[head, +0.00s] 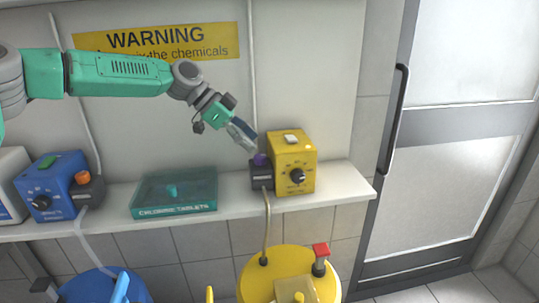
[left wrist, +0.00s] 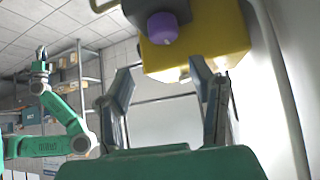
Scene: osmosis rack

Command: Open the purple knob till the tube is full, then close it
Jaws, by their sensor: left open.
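The purple knob (head: 260,160) sits on a dark valve block (head: 262,177) at the left side of a yellow box (head: 293,160) on the shelf. My left gripper (head: 242,136) is open and empty, just above and left of the knob. In the left wrist view the knob (left wrist: 162,27) shows beyond the open fingers (left wrist: 163,88), apart from them. A beige tube (head: 267,220) runs from the valve block down to a yellow barrel (head: 250,268); its fill level is too small to tell. My right gripper (left wrist: 40,65) is small and far in the left wrist view; its jaws are unclear.
A teal tablet box (head: 172,205) and a blue box (head: 50,187) with an orange knob (head: 83,178) stand on the shelf (head: 340,186) to the left. A warning sign (head: 155,41) is on the wall. A blue barrel (head: 105,285) stands below. A door (head: 450,150) is at the right.

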